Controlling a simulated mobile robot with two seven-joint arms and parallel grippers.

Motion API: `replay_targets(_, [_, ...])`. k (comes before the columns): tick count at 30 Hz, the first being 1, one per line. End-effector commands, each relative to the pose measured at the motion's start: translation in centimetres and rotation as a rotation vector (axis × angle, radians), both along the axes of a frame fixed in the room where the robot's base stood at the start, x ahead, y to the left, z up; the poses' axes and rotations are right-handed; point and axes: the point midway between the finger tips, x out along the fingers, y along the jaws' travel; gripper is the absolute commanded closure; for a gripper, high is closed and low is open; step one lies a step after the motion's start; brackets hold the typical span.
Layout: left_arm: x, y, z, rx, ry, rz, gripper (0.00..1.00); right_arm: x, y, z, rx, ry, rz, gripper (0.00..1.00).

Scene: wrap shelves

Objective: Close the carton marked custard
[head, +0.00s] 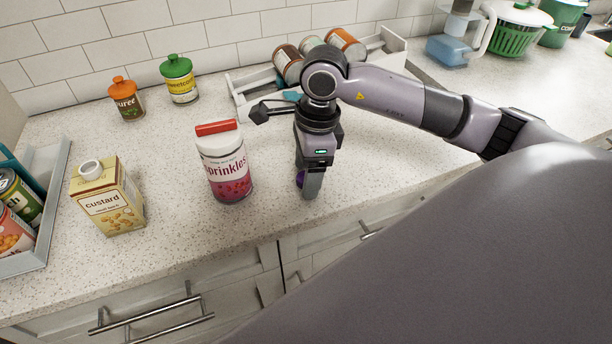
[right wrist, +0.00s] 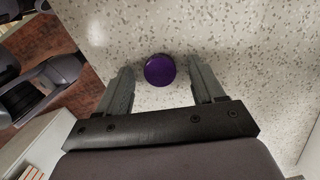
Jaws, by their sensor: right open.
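The custard carton (head: 108,203) is a yellow and cream carton standing upright on the counter at the left of the head view. Its round white spout (head: 90,170) on top shows no coloured cap. A round purple lid (right wrist: 159,70) lies on the counter between the spread fingers of my right gripper (right wrist: 160,87), apart from both. In the head view the right gripper (head: 308,184) points down near the counter's front edge, right of the sprinkles jar, and mostly hides the purple lid (head: 299,178). My left gripper is not in view.
A sprinkles jar (head: 226,172) with a red top stands between the carton and my right gripper. A grey tray (head: 44,245) with cans is at the far left. Two capped jars, orange (head: 127,103) and green (head: 179,84), stand by the wall. A white tray (head: 240,96) lies behind my gripper.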

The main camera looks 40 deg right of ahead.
Motion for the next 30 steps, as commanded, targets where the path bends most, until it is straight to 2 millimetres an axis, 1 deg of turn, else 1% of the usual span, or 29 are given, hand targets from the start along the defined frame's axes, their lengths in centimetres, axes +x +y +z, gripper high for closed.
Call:
replay_targets(1, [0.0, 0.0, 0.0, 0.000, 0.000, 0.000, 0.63, 0.0, 0.0, 0.0, 0.000, 0.000, 0.000, 0.32])
replay_targets(2, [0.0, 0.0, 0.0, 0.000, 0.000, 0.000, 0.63, 0.0, 0.0, 0.0, 0.000, 0.000, 0.000, 0.39])
replay_targets(3, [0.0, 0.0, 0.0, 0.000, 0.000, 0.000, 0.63, 0.0, 0.0, 0.0, 0.000, 0.000, 0.000, 0.52])
replay_targets(5, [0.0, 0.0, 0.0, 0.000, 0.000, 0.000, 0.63, 0.0, 0.0, 0.0, 0.000, 0.000, 0.000, 0.71])
replay_targets(6, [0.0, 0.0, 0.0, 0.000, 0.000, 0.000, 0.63, 0.0, 0.0, 0.1, 0.000, 0.000, 0.000, 0.84])
replay_targets(7, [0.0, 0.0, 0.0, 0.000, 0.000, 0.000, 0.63, 0.0, 0.0, 0.1, 0.000, 0.000, 0.000, 0.91])
replay_targets(17, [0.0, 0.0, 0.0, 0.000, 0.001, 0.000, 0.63, 0.0, 0.0, 0.1, 0.000, -0.001, 0.000, 0.91])
replay_targets(22, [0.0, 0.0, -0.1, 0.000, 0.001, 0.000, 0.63, 0.1, 0.0, 0.7, 0.000, -0.003, 0.000, 0.91])
replay_targets(26, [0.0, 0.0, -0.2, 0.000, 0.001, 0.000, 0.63, 0.1, 0.0, 2.1, 0.001, -0.006, -0.001, 0.91])
replay_targets(30, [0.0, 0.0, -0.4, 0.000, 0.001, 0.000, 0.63, 0.1, 0.0, 4.8, 0.001, -0.007, 0.001, 0.91])
